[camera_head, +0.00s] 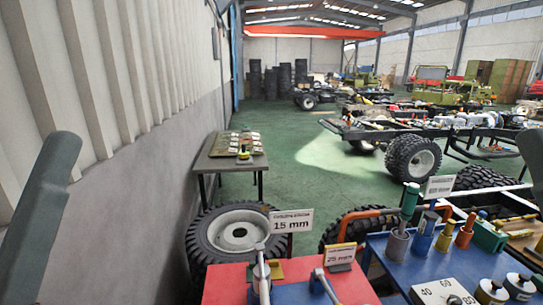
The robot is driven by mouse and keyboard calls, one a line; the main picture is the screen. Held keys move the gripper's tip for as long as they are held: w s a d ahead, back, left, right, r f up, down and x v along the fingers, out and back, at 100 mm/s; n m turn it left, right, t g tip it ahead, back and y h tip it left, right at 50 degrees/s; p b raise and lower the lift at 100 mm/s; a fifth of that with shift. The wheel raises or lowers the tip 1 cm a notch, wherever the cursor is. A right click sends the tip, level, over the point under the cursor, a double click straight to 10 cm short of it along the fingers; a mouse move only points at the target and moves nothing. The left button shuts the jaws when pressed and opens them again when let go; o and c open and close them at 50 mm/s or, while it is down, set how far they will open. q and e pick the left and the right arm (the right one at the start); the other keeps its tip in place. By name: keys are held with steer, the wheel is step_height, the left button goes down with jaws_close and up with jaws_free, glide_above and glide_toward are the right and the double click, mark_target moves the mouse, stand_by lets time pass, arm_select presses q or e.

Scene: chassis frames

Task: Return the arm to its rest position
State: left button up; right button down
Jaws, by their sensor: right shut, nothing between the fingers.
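A dark grey-green link of my right arm (533,145) shows at the right edge, cut off by the frame. A similar link of my left arm (45,215) rises along the left edge. My right gripper is shut with nothing in it; its fingertips cannot be made out here. My left gripper is out of the picture. Neither visible arm part appears to touch anything.
A red and blue bench top (228,284) with hand tools stands below, near a "15 mm" sign (291,220). A blue tool table (384,262) is at the right. Tyres (237,236) stand behind, a wall (120,140) at left. Green floor (300,180) is open mid-view.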

step_height(320, 180, up, 34)
steer(key=p, duration=3.1)
steer(key=shift+w+r+y, duration=0.15)
steer(key=shift+r+y, duration=0.05)
steer(key=shift+y, duration=0.1)
steer(key=shift+a, duration=0.1)
